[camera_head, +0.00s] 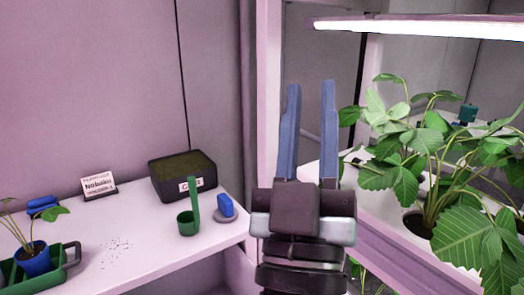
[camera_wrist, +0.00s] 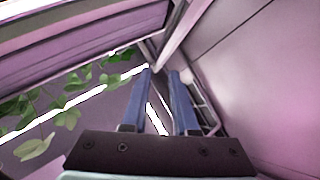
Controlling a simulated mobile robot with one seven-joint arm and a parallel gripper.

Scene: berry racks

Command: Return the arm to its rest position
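My gripper (camera_head: 310,84) points upward in the middle of the head view, with its two blue fingers apart and nothing between them. It stands in front of the rack post, between the bench on the left and the plant rack on the right. In the wrist view, the same blue fingers (camera_wrist: 160,72) are apart with an empty gap. The lower arm is partly hidden behind the gripper body in the head view.
Leafy plants (camera_head: 430,140) and a lit lamp (camera_head: 430,26) crowd the right.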

